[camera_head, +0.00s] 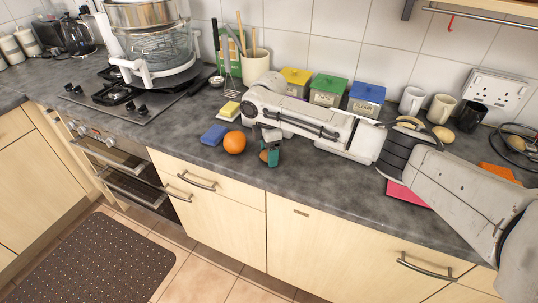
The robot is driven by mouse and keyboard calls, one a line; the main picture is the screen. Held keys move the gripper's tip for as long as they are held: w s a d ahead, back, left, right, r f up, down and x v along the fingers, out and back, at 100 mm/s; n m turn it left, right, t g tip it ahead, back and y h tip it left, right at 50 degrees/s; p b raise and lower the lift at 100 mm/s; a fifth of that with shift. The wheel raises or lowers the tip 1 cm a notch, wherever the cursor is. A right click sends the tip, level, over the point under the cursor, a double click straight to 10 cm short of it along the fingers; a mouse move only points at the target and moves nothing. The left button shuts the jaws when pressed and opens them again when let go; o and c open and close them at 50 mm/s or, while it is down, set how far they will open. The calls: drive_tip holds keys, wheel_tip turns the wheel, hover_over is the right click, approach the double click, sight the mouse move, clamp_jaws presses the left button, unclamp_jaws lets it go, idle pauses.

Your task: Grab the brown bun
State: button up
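My arm reaches in from the right, over the worktop, and bends down at the wrist. My gripper (271,154), with teal fingers, points down near the front edge of the worktop. A small brown rounded thing (264,156), perhaps the brown bun, shows at the left side of the fingers and is partly hidden by them. I cannot tell whether the fingers touch it or are closed on it. Another tan, bun-like thing (443,134) lies at the right, beyond my arm.
An orange (235,142) sits just left of my gripper, with a blue sponge (213,135) and a yellow sponge (230,109) nearby. Yellow, green and blue-lidded canisters (327,90) and mugs (411,101) stand along the wall. A hob (125,98) is at left.

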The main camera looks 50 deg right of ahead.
drive_tip(key=c, duration=0.7)
